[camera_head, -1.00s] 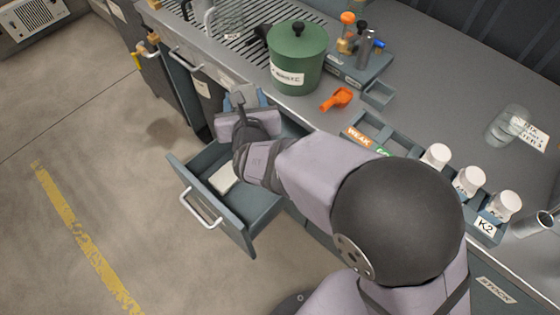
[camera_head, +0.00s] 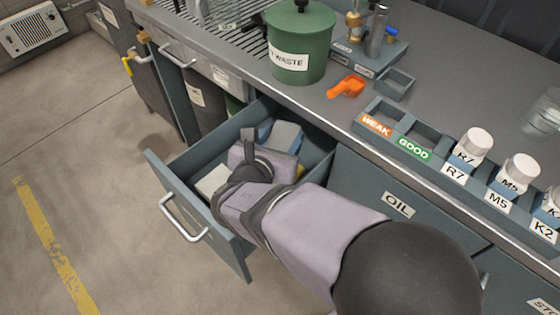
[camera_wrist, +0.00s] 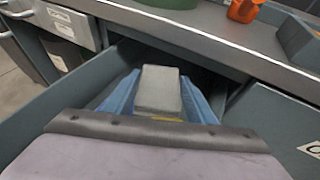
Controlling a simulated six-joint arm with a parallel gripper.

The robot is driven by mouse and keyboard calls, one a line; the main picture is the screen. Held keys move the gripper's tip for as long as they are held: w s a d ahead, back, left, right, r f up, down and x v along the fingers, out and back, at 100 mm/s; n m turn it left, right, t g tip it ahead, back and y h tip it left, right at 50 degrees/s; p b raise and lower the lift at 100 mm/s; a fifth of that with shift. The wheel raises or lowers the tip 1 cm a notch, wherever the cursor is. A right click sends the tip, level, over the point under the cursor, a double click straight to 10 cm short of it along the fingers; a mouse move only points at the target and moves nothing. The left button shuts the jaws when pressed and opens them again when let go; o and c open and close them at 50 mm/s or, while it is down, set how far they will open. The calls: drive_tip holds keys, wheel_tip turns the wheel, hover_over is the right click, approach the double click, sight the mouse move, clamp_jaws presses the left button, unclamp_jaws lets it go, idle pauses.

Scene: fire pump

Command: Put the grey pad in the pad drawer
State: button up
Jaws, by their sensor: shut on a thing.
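The grey pad (camera_wrist: 158,90) is a pale block held between the blue fingers of my gripper (camera_wrist: 160,96) in the wrist view. In the head view, my gripper (camera_head: 281,136) is inside the open drawer (camera_head: 222,250), near its back, and the pad is largely hidden by my wrist. The gripper is shut on the pad. A pale flat thing (camera_head: 212,180) lies in the drawer to the left of my wrist. A bit of yellow shows below the pad. I cannot tell whether the pad touches the drawer floor.
The counter edge (camera_wrist: 220,42) runs just above and behind the drawer. A green waste pot (camera_head: 300,45), an orange thing (camera_head: 346,87) and a rack of labelled bottles (camera_head: 410,150) stand on the counter. A closed drawer labelled OIL (camera_head: 398,205) is at the right.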

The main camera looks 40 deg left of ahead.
drive_tip(key=shift+d+f, duration=0.2)
drive_tip(key=shift+w, duration=0.1)
drive_tip(key=shift+w, duration=0.15)
drive_tip(key=b, duration=0.1)
approach(300, 121)
drive_tip(key=w, duration=0.1)
drive_tip(key=w+r, duration=0.1)
drive_tip(key=w, duration=0.1)
drive_tip(key=shift+w+a+r, duration=0.1)
drive_tip(key=shift+a+r, duration=0.2)
drive_tip(key=shift+a, duration=0.05)
drive_tip(key=shift+w+a+f, duration=0.3)
drive_tip(key=shift+w+f, duration=0.3)
drive_tip(key=shift+w, duration=0.1)
drive_tip(key=shift+w+a+f, duration=0.3)
drive_tip(key=shift+w+f, duration=0.35)
drive_tip(key=shift+w, duration=0.1)
